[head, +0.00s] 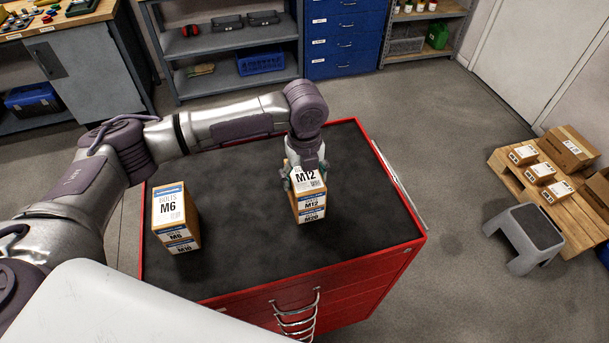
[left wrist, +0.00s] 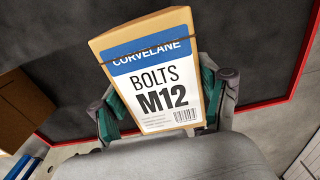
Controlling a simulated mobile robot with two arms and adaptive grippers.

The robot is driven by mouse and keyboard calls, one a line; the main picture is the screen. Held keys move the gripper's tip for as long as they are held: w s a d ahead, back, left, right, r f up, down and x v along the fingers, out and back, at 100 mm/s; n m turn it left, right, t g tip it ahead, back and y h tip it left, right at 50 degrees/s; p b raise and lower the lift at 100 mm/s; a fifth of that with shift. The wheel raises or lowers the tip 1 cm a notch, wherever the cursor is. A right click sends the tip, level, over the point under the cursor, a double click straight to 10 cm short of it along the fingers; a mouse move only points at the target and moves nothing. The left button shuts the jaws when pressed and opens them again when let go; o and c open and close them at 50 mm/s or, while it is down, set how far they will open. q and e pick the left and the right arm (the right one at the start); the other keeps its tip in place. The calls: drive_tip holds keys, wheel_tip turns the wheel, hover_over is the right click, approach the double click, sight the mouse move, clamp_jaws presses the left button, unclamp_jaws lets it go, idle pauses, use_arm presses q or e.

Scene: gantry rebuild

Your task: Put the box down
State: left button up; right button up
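The M12 bolts box (head: 312,203), cardboard with a white and blue label, is over the M20 box (head: 312,216) on the red cabinet's dark top (head: 260,262). I see no clear gap between the two boxes but cannot tell whether the upper one's weight rests there. My left gripper (head: 307,178) reaches down from above with its fingers on two opposite sides of the M12 box. In the left wrist view, the green finger pads press against the sides of the M12 box (left wrist: 165,85). My right gripper is not in view.
An M6 box (head: 172,212) sits on an M10 box (head: 183,247) at the cabinet top's left. The dark top between the stacks is clear. A grey step stool (head: 525,238) and a pallet (head: 510,170) with boxes stand right. Shelves (head: 230,45) and blue drawers (head: 343,45) line the back.

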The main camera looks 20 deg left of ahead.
sight(305, 174)
use_arm(q)
drive_tip(key=shift+o, duration=1.3)
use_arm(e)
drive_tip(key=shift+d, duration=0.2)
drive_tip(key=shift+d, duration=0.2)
use_arm(q)
drive_tip(key=shift+r, duration=0.6)
wheel_tip(305, 174, up, 10)
drive_tip(key=b, duration=0.3)
drive_tip(key=shift+r+b, duration=0.2)
drive_tip(key=shift+b, duration=0.1)
drive_tip(key=shift+r, duration=0.4)
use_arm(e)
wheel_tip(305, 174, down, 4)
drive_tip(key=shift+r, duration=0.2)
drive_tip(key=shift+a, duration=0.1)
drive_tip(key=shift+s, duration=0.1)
